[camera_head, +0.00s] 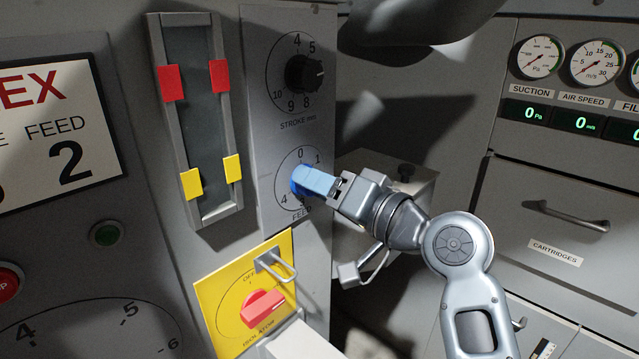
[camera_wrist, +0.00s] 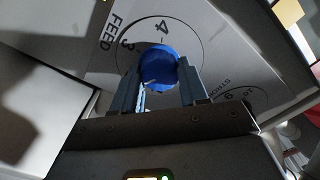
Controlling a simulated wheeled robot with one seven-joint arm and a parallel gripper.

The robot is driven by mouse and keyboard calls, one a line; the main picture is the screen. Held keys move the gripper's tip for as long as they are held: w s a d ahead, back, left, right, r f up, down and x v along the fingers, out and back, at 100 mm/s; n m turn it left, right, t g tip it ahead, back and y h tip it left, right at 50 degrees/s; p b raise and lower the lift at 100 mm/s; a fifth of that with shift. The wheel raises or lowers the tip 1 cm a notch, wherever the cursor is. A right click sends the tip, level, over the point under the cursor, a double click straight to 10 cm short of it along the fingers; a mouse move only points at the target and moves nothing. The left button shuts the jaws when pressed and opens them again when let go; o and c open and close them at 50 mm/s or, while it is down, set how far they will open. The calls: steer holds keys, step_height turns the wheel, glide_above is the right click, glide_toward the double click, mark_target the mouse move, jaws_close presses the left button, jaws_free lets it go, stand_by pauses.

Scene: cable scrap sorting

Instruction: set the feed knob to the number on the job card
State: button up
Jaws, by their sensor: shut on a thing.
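The job card (camera_head: 60,125) at the left of the head view reads FEED 2. The feed dial (camera_head: 283,183) is on the grey panel, below the stroke dial; 0, 1, 3 and 4 show on it. My gripper (camera_head: 318,183) is at the feed knob, with its blue fingers covering most of it. In the wrist view the blue round feed knob (camera_wrist: 158,68) sits between the two fingers of my gripper (camera_wrist: 160,85), which are shut on it. The 3 and 4 show beside the knob there. I cannot tell which number the knob points to.
The black stroke knob (camera_head: 303,73) is just above the feed dial. Below is the yellow isolator plate (camera_head: 228,318) with a red handle (camera_head: 262,308) and a protruding metal hasp (camera_head: 275,265). A narrow framed gauge (camera_head: 197,120) with red and yellow markers stands to the left.

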steer(key=o, duration=1.1)
steer(key=shift+c, duration=0.2)
steer(key=b+v, duration=0.1)
steer(key=v, duration=0.7)
steer(key=shift+b, duration=0.4)
